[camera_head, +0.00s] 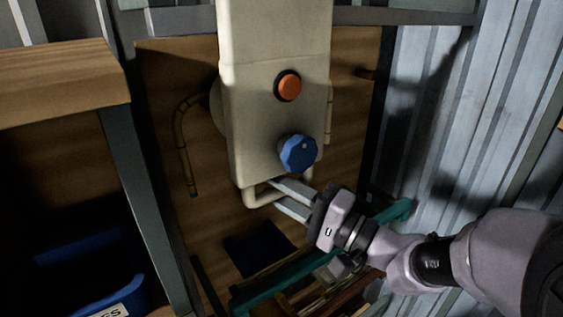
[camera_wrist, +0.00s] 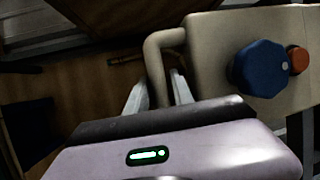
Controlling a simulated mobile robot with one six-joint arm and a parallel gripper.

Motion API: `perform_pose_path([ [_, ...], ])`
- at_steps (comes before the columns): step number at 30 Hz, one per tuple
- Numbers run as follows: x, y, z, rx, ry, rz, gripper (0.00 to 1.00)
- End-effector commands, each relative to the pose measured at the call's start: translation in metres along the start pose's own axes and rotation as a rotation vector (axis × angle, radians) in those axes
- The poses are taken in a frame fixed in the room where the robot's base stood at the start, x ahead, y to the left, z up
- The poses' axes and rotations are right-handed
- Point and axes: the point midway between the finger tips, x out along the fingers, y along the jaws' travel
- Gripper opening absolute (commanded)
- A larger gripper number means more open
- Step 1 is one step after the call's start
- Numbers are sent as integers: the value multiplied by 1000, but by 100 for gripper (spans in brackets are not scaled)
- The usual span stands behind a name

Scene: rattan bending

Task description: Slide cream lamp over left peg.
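The cream lamp (camera_head: 270,120) is a tall, flat body with an orange button, a blue faceted knob and a tubular cream handle at its lower end. It hangs upright in front of a wooden panel. My gripper (camera_head: 283,197) is at the lower end, its two pale fingers on either side of the handle tube and apparently closed on it. The wrist view shows the handle (camera_wrist: 155,65) between the fingers. No left peg is clearly visible; the lamp covers the middle of the panel.
A bent rattan cane (camera_head: 181,140) hangs on the panel left of the lamp. A wooden bench (camera_head: 60,80) and a blue bin (camera_head: 95,275) are at the left. Teal bars (camera_head: 285,280) lie below, and a corrugated wall (camera_head: 440,110) closes the right side.

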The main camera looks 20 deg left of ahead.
Motion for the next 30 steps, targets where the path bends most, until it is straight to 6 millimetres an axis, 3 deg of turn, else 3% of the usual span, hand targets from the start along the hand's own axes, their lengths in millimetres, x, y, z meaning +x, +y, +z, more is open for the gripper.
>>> perform_pose_path([
  [6, 24, -1, 0, 1, -1, 0, 29],
  [15, 27, 0, 0, 0, 0, -1, 29],
  [16, 27, 0, 0, 0, 0, -1, 27],
  [20, 27, 0, 0, 0, 0, -1, 1],
  [30, 27, 1, 0, 0, 0, 1, 0],
])
